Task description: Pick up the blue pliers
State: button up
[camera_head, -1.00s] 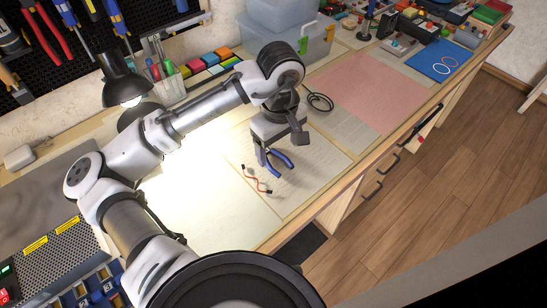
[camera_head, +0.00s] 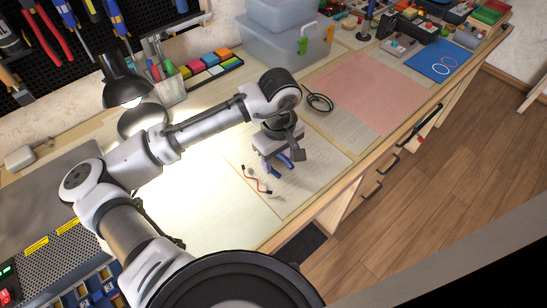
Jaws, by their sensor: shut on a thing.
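The blue pliers (camera_head: 279,168) are in the head view near the middle of the workbench, under my gripper (camera_head: 282,160). My gripper points down and its fingers are shut on the pliers. Only part of the blue handles shows below and beside the fingers; the rest is hidden by the gripper. I cannot tell whether the pliers still touch the bench surface.
A red wire with black ends (camera_head: 257,179) lies just left of the pliers. A coiled black cable (camera_head: 319,102), a pink mat (camera_head: 369,93) and clear bins (camera_head: 287,42) are behind. A lamp (camera_head: 124,84) stands at left. The bench's front edge (camera_head: 335,187) is close.

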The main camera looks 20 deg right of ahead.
jog(key=shift+c, duration=0.6)
jog(key=shift+r, duration=0.1)
notch_tip(320, 180, up, 20)
jog(key=shift+p, duration=0.4)
dwell(0.6)
